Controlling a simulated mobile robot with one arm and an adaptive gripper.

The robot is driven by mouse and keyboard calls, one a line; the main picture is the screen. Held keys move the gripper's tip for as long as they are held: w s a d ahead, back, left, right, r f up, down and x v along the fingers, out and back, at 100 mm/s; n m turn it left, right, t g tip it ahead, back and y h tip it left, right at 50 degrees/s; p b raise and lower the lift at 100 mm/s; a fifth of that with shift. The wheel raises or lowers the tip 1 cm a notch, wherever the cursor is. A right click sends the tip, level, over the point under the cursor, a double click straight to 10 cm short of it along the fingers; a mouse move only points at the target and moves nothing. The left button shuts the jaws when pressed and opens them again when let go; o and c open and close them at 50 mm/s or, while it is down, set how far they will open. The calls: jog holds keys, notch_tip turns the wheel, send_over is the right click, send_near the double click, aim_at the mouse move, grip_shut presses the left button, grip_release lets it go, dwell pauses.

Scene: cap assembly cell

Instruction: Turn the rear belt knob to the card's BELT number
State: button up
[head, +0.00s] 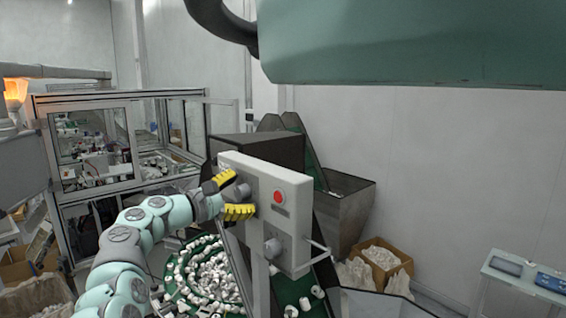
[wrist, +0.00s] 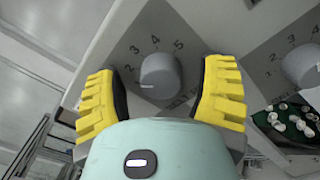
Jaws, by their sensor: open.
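A grey control box (head: 292,190) stands at the middle of the head view, with two round grey knobs on its face. One knob (wrist: 160,76) is in the wrist view, ringed by the numbers 2, 3, 4 and 5; a pale mark shows at its left side, but I cannot tell its exact number. The lettering below it is partly hidden. My gripper (head: 232,197) is open, its yellow fingers on either side of this knob; contact is unclear. The other knob (head: 273,248) is lower on the box and at the right of the wrist view (wrist: 303,65). No readable card shows.
A red button (head: 278,197) sits on the box near the knobs. A rod handle (head: 318,247) juts from its lower right. A green turntable of white caps (head: 208,272) lies below my arm. A cardboard box (head: 381,262) and a metal hopper (head: 346,205) stand at right.

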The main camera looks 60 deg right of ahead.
jog(key=shift+s+d, duration=0.1)
jog(key=shift+s, duration=0.05)
jog(key=shift+c, duration=0.2)
grip_shut()
jog(key=shift+f, duration=0.1)
jog(key=shift+b, duration=0.55)
jog(key=m+b, duration=0.1)
jog(key=b, duration=0.1)
jog(key=m+b, duration=0.1)
jog(key=shift+f+b, duration=0.3)
jog(key=shift+b, duration=0.05)
jog(key=m+b, duration=0.2)
jog(key=b, duration=0.2)
jog(key=shift+b, duration=0.35)
jog(key=m+b, duration=0.2)
jog(key=b, duration=0.1)
jog(key=shift+r+m+b, duration=0.25)
jog(key=shift+m+b, duration=0.65)
jog(key=shift+b, duration=0.35)
jog(key=shift+r, duration=0.1)
